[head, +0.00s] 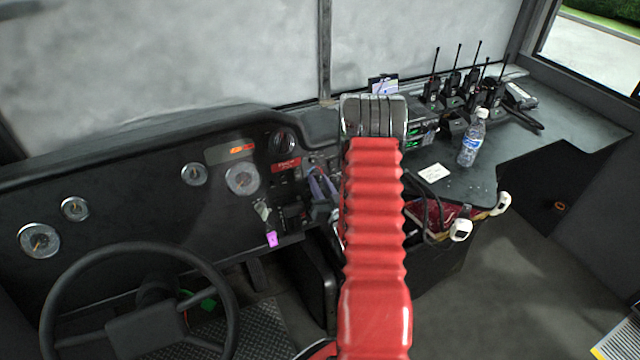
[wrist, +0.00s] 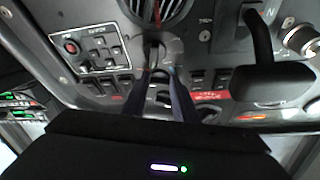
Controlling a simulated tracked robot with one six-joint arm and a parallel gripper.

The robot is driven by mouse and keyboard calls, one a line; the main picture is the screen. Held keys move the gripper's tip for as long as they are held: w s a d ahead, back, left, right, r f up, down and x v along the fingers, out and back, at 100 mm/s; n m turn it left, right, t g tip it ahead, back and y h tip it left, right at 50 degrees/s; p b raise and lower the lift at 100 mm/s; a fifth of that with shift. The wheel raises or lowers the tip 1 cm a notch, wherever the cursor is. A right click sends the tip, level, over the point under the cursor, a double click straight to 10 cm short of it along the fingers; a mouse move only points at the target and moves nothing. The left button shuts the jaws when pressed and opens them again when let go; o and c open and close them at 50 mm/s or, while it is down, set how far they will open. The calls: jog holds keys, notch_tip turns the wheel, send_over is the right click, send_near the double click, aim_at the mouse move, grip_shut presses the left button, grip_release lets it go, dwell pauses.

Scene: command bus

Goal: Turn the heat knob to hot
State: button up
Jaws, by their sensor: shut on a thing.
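My gripper (head: 320,182) reaches the middle of the dashboard, left of my red arm in the head view. Its two dark blue fingers point at the dash panel in the wrist view (wrist: 161,76). They are shut on a small dark knob (wrist: 161,88), which appears to be the heat knob. The fingers cover much of it, and its pointer and the hot marking cannot be read. In the head view the knob is too small and covered to make out.
A round air vent (wrist: 158,8) and a switch panel (wrist: 100,45) are close to the fingers. A black lever (wrist: 262,65) sticks out at right. In the head view, a steering wheel (head: 52,290), radios (head: 432,92) and a water bottle (head: 471,140) stand apart.

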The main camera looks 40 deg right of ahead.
jog(key=o, duration=1.1)
jog(key=shift+s, duration=0.15)
jog(key=v, duration=1.3)
jog(key=shift+s+a, duration=0.15)
jog(key=shift+s, duration=0.1)
jog(key=shift+f, duration=0.15)
